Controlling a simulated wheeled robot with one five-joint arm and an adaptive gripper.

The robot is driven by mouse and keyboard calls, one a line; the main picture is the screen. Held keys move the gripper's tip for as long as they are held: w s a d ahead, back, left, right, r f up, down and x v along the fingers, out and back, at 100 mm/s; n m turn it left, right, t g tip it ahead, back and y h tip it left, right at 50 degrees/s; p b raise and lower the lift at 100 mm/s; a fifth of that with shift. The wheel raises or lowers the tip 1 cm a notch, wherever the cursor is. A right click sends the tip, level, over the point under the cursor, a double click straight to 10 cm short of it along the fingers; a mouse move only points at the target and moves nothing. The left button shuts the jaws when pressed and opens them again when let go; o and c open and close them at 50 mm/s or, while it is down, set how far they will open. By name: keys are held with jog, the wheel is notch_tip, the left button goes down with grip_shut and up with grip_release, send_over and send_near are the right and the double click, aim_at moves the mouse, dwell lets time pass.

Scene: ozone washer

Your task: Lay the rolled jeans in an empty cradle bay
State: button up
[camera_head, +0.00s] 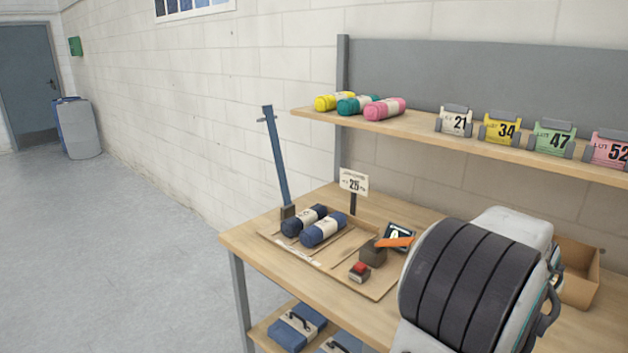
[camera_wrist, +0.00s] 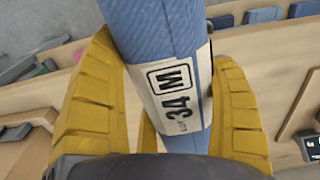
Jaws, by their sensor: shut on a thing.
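My gripper (camera_wrist: 163,55), with yellow ridged fingers, is shut on a light blue rolled jeans (camera_wrist: 150,22) in the wrist view. Its white paper band reads "34 M" and lies between the fingers. The lower end of the roll is hidden by the gripper body. In the head view the cradle tray (camera_head: 345,248) lies on the workbench. Two dark blue rolls with pale bands, the left roll (camera_head: 297,221) and the right roll (camera_head: 318,234), lie side by side at its left end. Bare bays with thin dividers show right of them. My gripper and the held roll do not show there.
A dark block (camera_head: 372,255) and a red-topped stamp (camera_head: 360,272) sit at the tray's right. A shelf (camera_head: 430,133) with rolls and lot tags runs above. A cardboard box (camera_head: 580,285) stands right.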

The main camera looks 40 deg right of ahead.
jog(key=shift+w, duration=0.55)
jog(key=shift+w+d+f+n, duration=0.25)
jog(key=shift+w+d, duration=0.05)
jog(key=shift+w, duration=0.25)
jog(key=shift+w+d+f+n, duration=0.2)
jog(key=shift+w+d+n, duration=0.1)
jog(key=shift+w, duration=0.2)
jog(key=w+a+f+n, duration=0.3)
jog(key=w, duration=0.6)
jog(key=w+a+f+n, duration=0.2)
jog(key=w, duration=0.7)
jog(key=w+a+f+n, duration=0.3)
jog(key=w, duration=0.6)
jog(key=w+a+f+n, duration=0.2)
jog(key=w+a+f, duration=0.1)
jog(key=a, duration=0.6)
jog(key=w+a+f+n, duration=0.2)
jog(key=w+a, duration=0.4)
jog(key=a, duration=0.3)
jog(key=w+a+f+n, duration=0.3)
jog(key=w+a, duration=0.2)
jog(key=a, duration=0.4)
jog(key=shift+w+f+n, duration=0.2)
jog(key=shift+f+n, duration=0.1)
jog(key=shift+n, duration=0.05)
